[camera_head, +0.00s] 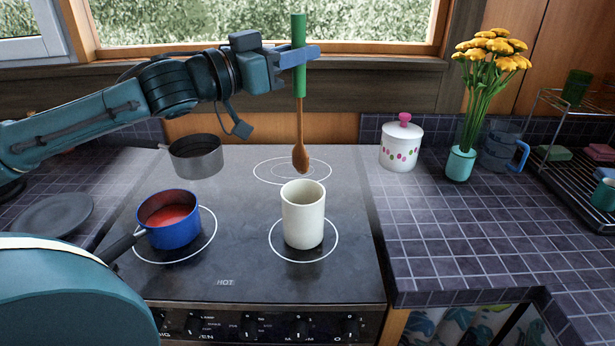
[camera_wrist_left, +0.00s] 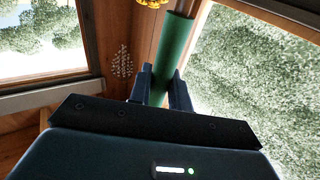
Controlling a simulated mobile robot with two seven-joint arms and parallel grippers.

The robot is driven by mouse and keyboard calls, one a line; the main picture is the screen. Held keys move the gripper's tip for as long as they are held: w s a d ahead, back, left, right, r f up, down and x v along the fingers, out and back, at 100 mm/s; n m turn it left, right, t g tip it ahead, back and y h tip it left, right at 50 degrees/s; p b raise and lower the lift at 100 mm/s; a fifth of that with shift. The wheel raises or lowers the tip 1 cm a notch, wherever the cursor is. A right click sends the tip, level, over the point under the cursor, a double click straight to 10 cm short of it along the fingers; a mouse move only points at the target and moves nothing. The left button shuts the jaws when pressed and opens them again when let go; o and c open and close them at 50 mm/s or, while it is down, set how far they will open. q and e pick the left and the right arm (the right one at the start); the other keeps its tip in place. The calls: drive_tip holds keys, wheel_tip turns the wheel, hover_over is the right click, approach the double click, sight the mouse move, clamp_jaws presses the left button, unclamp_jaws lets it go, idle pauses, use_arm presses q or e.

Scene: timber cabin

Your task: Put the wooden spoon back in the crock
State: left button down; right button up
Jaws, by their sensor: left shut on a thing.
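The wooden spoon (camera_head: 300,135) has a green handle grip and a brown bowl end that points down. My left gripper (camera_head: 301,57) is shut on the green part of the handle, which also shows between the fingers in the left wrist view (camera_wrist_left: 174,50). The spoon hangs about upright. The white crock (camera_head: 303,220) stands on the front right ring of the stove. In the head view the spoon's bowl end shows just above the crock's rim, apart from it; depth between them is hard to tell. My right gripper is not in view.
A blue pot with red contents (camera_head: 168,222) sits on the front left ring, a grey pot (camera_head: 195,158) behind it. Right of the stove (camera_head: 240,272) stand a lidded white jar (camera_head: 401,145), a flower vase (camera_head: 459,165) and a dish rack (camera_head: 575,130). The front right counter is clear.

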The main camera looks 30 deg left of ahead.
use_arm(q)
drive_tip(key=b, duration=0.3)
hover_over(298, 144)
wheel_tip(298, 144, down, 10)
drive_tip(key=shift+f, duration=0.1)
drive_tip(key=shift+f+b, duration=0.4)
drive_tip(key=shift+f, duration=2.2)
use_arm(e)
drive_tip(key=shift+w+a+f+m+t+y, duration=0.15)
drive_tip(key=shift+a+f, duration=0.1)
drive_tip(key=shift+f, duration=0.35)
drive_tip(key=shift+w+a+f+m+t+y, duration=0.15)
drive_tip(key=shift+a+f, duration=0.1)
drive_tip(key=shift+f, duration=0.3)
use_arm(q)
drive_tip(key=shift+f, duration=0.15)
drive_tip(key=c, duration=1.3)
unclamp_jaws()
